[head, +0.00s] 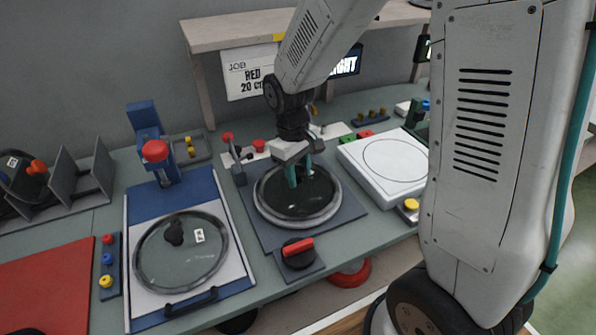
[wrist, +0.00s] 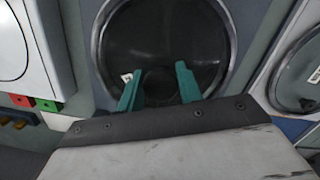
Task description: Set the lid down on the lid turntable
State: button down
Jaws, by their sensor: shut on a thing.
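My gripper (head: 302,180) points down with its teal fingers closed around the knob of a round dark glass lid (head: 320,195) with a white label. In the wrist view the lid (wrist: 185,45) fills the top middle, its knob low between the two teal fingertips (wrist: 158,85). The lid lies over the lid turntable (head: 267,214), a pale round rim on a dark square base. The lid looks level and about centred. I cannot tell whether it touches the turntable or hangs just above it.
A second glass lid (head: 160,262) lies on the blue-and-white fixture (head: 225,210) at left. A red-handled knob (head: 299,250) is in front of the turntable. A white box with a circle (head: 365,160) stands at right.

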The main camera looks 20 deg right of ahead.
jog(key=c, duration=0.9)
grip_release()
jog(key=shift+o, duration=0.2)
jog(key=r, duration=0.7)
jog(key=shift+w+a+r, duration=0.25)
jog(key=shift+w+r, duration=0.15)
jog(key=s+d+r+m+t, duration=0.1)
jog(key=s+r, duration=0.4)
jog(key=s, duration=0.6)
jog(key=s+d+r+m+t, duration=0.1)
jog(key=s+r, duration=0.4)
jog(key=s, duration=0.6)
jog(key=shift+s+d+r+m+t+y, duration=0.15)
jog(key=shift+s+d+m+t+y, duration=0.2)
jog(key=shift+d+m, duration=0.6)
